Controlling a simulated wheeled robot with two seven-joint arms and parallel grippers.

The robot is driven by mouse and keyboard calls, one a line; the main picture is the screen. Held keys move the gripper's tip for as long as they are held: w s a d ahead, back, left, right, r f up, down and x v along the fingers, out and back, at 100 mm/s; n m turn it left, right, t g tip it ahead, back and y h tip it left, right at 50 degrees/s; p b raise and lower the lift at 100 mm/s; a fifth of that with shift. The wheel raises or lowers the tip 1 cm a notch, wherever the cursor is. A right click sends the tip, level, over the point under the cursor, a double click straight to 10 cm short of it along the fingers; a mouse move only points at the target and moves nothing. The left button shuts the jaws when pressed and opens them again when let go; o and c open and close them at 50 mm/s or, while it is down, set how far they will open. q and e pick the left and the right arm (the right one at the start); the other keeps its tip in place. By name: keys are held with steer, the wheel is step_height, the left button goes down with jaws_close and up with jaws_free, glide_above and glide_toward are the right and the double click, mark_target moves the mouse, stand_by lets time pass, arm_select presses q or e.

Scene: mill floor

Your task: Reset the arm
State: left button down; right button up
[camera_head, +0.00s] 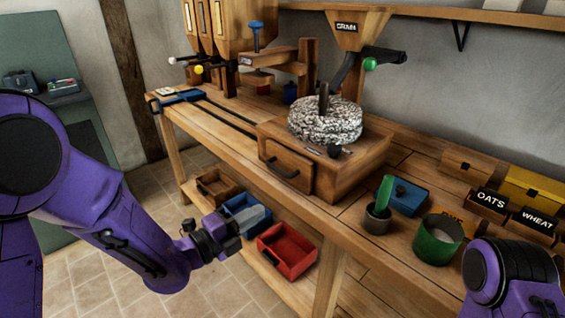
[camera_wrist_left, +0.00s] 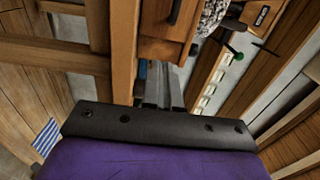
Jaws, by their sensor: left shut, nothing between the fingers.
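My left arm is purple and comes in from the left in the head view. Its gripper (camera_head: 248,219) is shut and empty, in front of the workbench and over the blue bin on the low shelf. In the left wrist view the closed fingers (camera_wrist_left: 162,88) point toward the wooden bench front. Part of my right arm, a purple link with a dark cap, shows at the lower right of the head view. My right gripper is not in view.
The workbench (camera_head: 350,222) carries a millstone (camera_head: 325,120), a grain hopper (camera_head: 345,28), a green pot (camera_head: 437,240) and a blue box (camera_head: 408,197). A red bin (camera_head: 287,252) and brown bin (camera_head: 217,187) sit on the low shelf. Tiled floor (camera_head: 100,270) lies open at left.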

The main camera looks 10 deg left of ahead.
arm_select(q)
steer(key=s+a+f+n+g+y, duration=0.1)
steer(key=s+a+f+n+y, duration=0.1)
steer(key=a+f+n+y, duration=0.5)
steer(key=s+a+f+n+g+p, duration=0.1)
steer(key=f+n, duration=0.4)
steer(key=n, duration=0.6)
steer(key=s+a+f+n+g+y, duration=0.1)
steer(key=s+a+f+n+y, duration=0.2)
steer(key=f+n, duration=0.45)
steer(key=s+a+f+n+g+y, duration=0.1)
steer(key=s+f+n+g, duration=0.1)
steer(key=s+f, duration=0.2)
steer(key=s+a+f+n+g+y+p, duration=0.1)
steer(key=s+f, duration=0.4)
steer(key=s, duration=0.6)
steer(key=s+a+f+n+g+y, duration=0.2)
steer(key=s+f+n+g, duration=0.1)
steer(key=s, duration=0.5)
steer(key=shift+a+f+n+g, duration=0.4)
steer(key=shift+f+g, duration=0.25)
steer(key=shift+g, duration=0.45)
